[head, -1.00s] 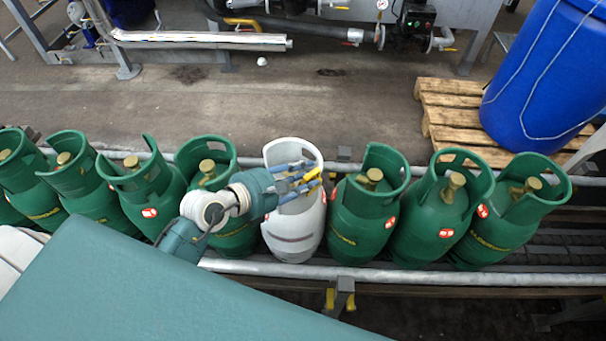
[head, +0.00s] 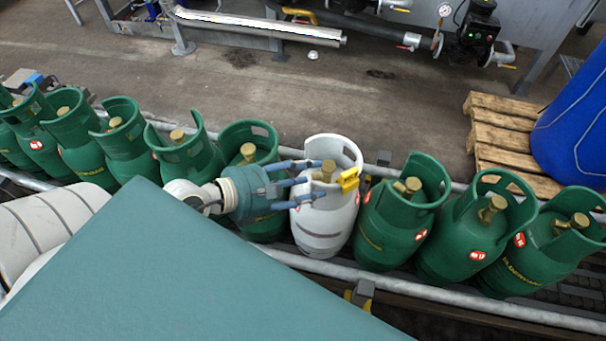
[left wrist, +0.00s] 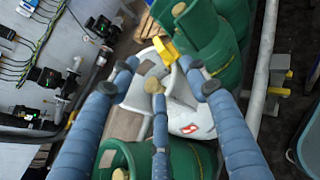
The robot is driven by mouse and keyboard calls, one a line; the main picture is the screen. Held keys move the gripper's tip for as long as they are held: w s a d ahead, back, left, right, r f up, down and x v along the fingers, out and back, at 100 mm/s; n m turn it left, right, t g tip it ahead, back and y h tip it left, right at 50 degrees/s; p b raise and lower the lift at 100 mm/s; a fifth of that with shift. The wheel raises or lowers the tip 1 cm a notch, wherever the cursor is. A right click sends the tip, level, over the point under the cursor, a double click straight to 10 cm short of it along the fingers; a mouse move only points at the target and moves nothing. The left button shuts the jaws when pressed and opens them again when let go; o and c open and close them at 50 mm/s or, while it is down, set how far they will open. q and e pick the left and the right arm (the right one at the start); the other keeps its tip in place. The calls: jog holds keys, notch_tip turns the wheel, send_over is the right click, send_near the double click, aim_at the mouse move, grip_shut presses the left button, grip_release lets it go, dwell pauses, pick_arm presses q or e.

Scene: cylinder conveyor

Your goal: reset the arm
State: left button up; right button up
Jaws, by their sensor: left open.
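My left gripper (head: 300,181) is open, its blue fingers spread at the left side of the white cylinder (head: 322,222). In the left wrist view the fingers (left wrist: 157,75) point at the white cylinder (left wrist: 190,118), with nothing held between them. I cannot tell whether a fingertip touches it. A yellow tag (head: 349,179) sits on the white cylinder's collar, right of the brass valve (head: 326,171); the tag also shows in the left wrist view (left wrist: 165,50). My right gripper is not in view.
Green cylinders stand close on both sides, such as one on the right (head: 398,220) and one behind the gripper (head: 250,140). A conveyor rail (head: 430,288) runs in front. A wooden pallet (head: 505,140) and blue drum (head: 578,125) stand at back right.

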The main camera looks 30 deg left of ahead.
pick_arm(q)
jog(key=shift+s+a+r, duration=0.3)
jog(key=shift+s, duration=0.2)
